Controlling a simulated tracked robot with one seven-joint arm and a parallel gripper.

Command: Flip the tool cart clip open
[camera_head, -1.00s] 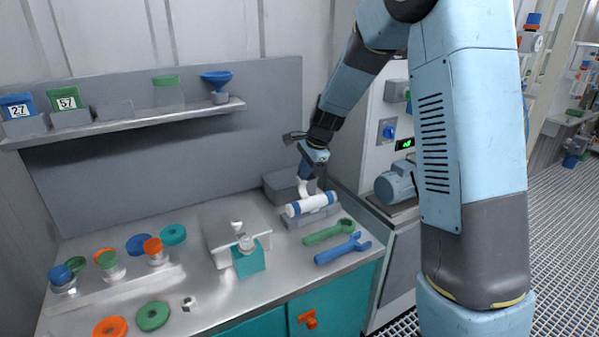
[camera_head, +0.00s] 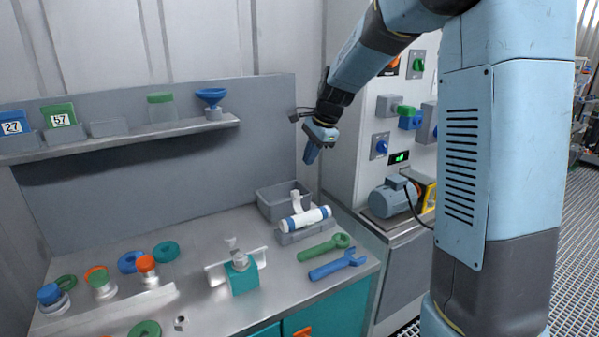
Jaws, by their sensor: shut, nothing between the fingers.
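A white tube with blue bands (camera_head: 305,219) lies on a grey cradle (camera_head: 303,236) on the bench's back right. A small white upright piece (camera_head: 296,200) stands behind it; it may be the clip, but I cannot tell for sure. My gripper (camera_head: 310,155) is shut and empty, pointing down, above and slightly right of this piece and apart from it. A teal block (camera_head: 243,280) with a white and metal fitting stands in the middle of the bench.
A grey bin (camera_head: 272,208) stands behind the tube. A green wrench (camera_head: 323,247) and a blue wrench (camera_head: 338,264) lie in front of it. Caps and jars crowd the left. A shelf (camera_head: 130,137) runs along the back wall.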

